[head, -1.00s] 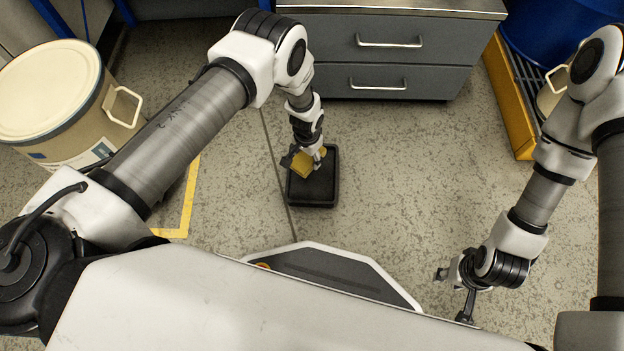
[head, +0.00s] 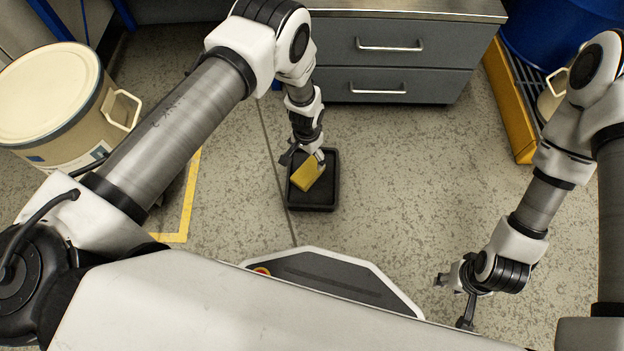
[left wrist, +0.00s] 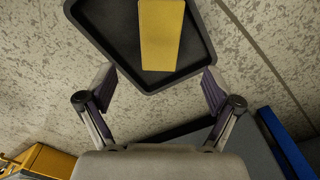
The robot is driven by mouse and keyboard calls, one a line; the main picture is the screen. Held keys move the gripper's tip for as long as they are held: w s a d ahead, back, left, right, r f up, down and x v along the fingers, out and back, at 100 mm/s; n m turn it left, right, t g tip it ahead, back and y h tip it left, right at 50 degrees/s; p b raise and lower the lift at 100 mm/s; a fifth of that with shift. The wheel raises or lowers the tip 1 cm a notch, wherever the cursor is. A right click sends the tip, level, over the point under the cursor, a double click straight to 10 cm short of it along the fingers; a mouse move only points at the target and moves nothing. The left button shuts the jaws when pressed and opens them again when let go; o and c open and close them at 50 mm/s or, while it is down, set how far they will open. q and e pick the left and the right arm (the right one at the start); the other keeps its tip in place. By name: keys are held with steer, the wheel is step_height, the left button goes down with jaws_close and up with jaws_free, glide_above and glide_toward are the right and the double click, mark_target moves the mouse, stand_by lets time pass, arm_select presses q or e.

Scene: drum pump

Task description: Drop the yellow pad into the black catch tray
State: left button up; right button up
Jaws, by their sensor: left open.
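The yellow pad (head: 307,174) shows within the rim of the black catch tray (head: 315,206) on the floor. In the left wrist view the pad (left wrist: 161,35) is over the floor of the tray (left wrist: 150,85), clear of my fingers. I cannot tell whether it rests fully flat. My left gripper (head: 304,159) is just above the tray's far side. Its fingers (left wrist: 158,92) are wide open with nothing between them. My right gripper (head: 453,299) is open and empty over bare floor at the lower right.
A grey drawer cabinet (head: 392,55) stands behind the tray. A cream drum (head: 50,95) is at the left by a yellow floor line (head: 188,205). A blue drum (head: 560,40) and a yellow-edged pallet (head: 512,105) are at the back right. The floor right of the tray is clear.

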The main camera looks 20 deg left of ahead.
arm_select(q)
step_height(320, 180, up, 8)
steer(key=shift+r, duration=0.15)
stand_by(0.4)
